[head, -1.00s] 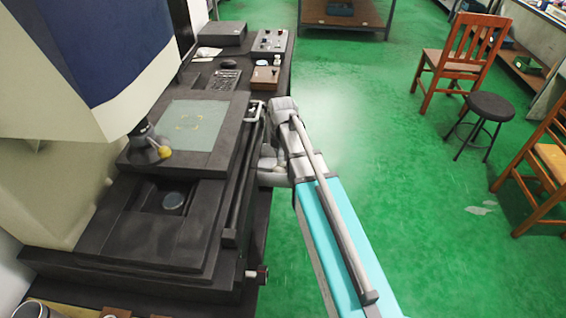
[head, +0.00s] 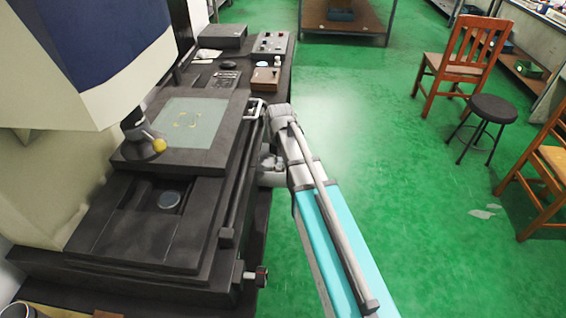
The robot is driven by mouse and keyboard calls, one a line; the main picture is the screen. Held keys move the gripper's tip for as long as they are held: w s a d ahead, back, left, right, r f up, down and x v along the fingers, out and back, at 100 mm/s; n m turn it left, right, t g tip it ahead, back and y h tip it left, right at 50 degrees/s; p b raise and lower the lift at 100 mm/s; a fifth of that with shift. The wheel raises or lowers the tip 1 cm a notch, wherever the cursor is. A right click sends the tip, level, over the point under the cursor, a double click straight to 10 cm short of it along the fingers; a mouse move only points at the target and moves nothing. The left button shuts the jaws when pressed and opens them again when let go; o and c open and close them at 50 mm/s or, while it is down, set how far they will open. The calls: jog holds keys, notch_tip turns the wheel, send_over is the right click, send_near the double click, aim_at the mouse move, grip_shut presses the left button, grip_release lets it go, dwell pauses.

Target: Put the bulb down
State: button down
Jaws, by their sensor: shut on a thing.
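My arm, with a grey joint (head: 282,115) and a teal link (head: 335,250), reaches up from the bottom of the head view along the right side of the dark measuring machine. My gripper cannot be made out; the end of the arm past the grey joint is hidden or out of sight. I cannot make out a bulb anywhere in this view. A small yellow ball (head: 160,146) sits by the machine's lens, and I cannot tell whether it is part of the machine.
The machine's stage (head: 150,230) and glass plate (head: 185,122) fill the left side. A control box (head: 272,43) and a wooden-topped box (head: 265,78) stand behind. A black stool (head: 493,108) and wooden chairs (head: 460,60) are at right. Green floor (head: 420,200) between is clear.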

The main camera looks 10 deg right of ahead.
jog(key=shift+f, duration=0.15)
jog(key=shift+c, duration=2.2)
grip_release()
jog(key=shift+r, duration=0.2)
notch_tip(320, 180, up, 12)
jog(key=p, duration=1.2)
jog(key=shift+s, duration=0.1)
